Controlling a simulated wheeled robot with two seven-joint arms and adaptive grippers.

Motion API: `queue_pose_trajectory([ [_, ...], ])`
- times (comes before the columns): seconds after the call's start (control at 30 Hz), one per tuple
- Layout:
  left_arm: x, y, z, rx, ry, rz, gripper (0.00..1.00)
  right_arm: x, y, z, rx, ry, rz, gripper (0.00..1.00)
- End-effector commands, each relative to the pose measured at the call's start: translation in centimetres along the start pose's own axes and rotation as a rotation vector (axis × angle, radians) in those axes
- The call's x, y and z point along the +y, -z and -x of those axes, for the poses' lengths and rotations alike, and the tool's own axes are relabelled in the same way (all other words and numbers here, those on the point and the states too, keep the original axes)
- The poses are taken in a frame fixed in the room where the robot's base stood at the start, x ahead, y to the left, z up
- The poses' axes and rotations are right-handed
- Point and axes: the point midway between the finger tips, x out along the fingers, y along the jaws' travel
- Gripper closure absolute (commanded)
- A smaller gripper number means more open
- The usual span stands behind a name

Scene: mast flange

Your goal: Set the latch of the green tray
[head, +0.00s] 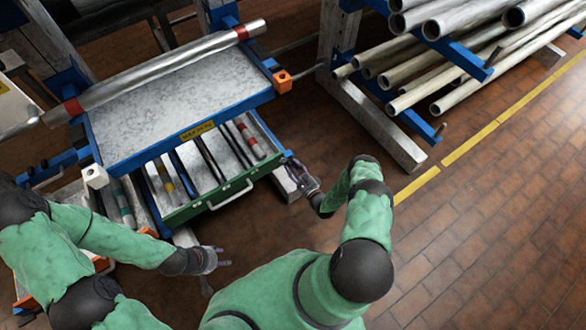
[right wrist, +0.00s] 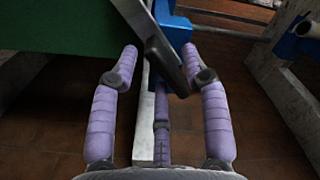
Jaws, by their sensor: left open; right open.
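The green tray (head: 190,207) is a drawer under the blue-framed bench, pulled out a little, with a pale handle (head: 232,196) on its front. In the right wrist view its green front (right wrist: 55,27) fills the upper left. A dark grey bar (right wrist: 168,57), seemingly the latch, slants down between my right gripper's fingers; I cannot tell whether they touch it. My right gripper (head: 296,170) is open at the tray's right end, and its purple fingers (right wrist: 160,62) show spread apart. My left gripper (head: 224,256) is open and empty, in front of the tray's left part.
A metal pipe (head: 160,70) with red bands lies across the bench top (head: 180,105). An orange block (head: 282,80) marks the bench's right corner. A rack of pipes (head: 450,60) stands at the upper right. The brick floor (head: 480,230) at right is clear.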

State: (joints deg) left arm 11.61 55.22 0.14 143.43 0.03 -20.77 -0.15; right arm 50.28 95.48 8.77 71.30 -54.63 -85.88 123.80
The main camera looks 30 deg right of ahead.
Motion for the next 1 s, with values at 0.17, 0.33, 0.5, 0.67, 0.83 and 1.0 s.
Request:
queue_pose_trajectory([
  [0.17,-0.05,0.01,-0.16,0.0,0.0,0.0,0.54,0.02,-0.06,-0.66,-0.001,0.0,-0.001,0.54],
  [0.33,-0.05,0.01,-0.13,0.0,0.0,0.0,0.54,-0.02,-0.06,-0.67,-0.001,0.0,0.0,0.54],
  [0.5,-0.05,0.01,-0.13,0.0,0.0,0.0,0.54,-0.02,-0.06,-0.65,-0.001,0.0,0.0,0.88],
  [0.67,-0.05,0.01,-0.13,0.0,0.0,0.0,0.54,-0.02,-0.05,-0.65,-0.001,0.0,0.0,1.0],
  [0.83,-0.05,0.01,-0.14,0.0,0.0,0.0,0.54,-0.01,-0.05,-0.64,-0.001,0.0,0.006,1.0],
  [1.0,-0.05,0.01,-0.14,0.0,0.0,0.0,0.54,0.01,-0.01,-0.67,-0.001,0.0,0.049,1.0],
])
